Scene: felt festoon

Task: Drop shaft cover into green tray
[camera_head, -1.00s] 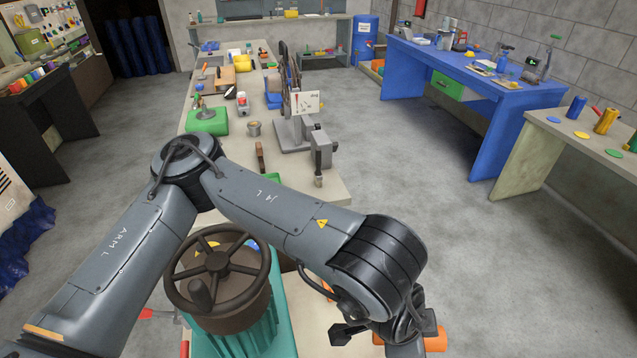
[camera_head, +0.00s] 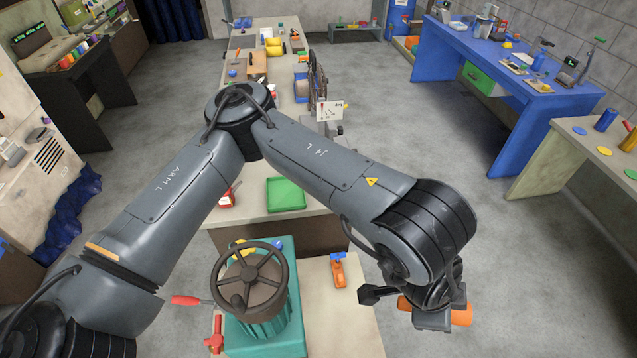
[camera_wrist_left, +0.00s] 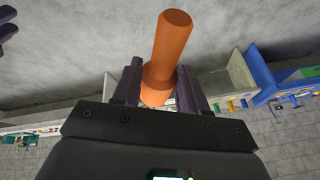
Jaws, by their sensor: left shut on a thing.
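My left gripper (camera_wrist_left: 160,90) is shut on the orange shaft cover (camera_wrist_left: 172,45), a round piece with a wider collar, in the left wrist view. In the head view the shaft cover (camera_head: 461,315) shows at the lower right, partly hidden by my wrist, with grey floor around it. The green tray (camera_head: 286,194) lies on the near end of the long bench, left of the gripper and farther away, just beyond my left forearm. It looks empty. Two dark finger-like tips (camera_wrist_left: 8,22) at the wrist view's left edge may be my right gripper; the head view does not show it.
A teal machine with a brown handwheel (camera_head: 248,276) stands left of my gripper on a pale table. An orange tool with a blue top (camera_head: 338,270) lies between them. A red tool (camera_head: 228,197) lies left of the tray. Open floor lies to the right.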

